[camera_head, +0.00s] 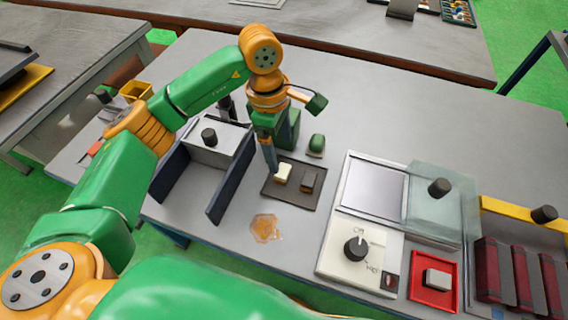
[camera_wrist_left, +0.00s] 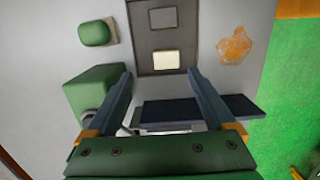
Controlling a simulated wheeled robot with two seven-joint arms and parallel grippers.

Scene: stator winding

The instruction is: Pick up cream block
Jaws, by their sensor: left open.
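The cream block (camera_head: 283,172) sits on a dark grey tray (camera_head: 290,199), to the left of a dark grey block (camera_head: 308,180). In the left wrist view the cream block (camera_wrist_left: 163,59) lies just beyond the fingertips, roughly centred between them, and the grey block (camera_wrist_left: 163,18) lies farther off. My left gripper (camera_head: 270,165) points down at the tray's left edge, beside the cream block. In the left wrist view its two fingers (camera_wrist_left: 160,75) are spread apart with nothing between them. My right gripper is not in view.
A green box (camera_head: 287,128) and a small green object (camera_head: 316,143) stand behind the tray. Dark upright panels (camera_head: 231,178) stand to the left. An orange stain (camera_head: 265,228) lies in front. A white dial panel (camera_head: 356,249) stands to the right.

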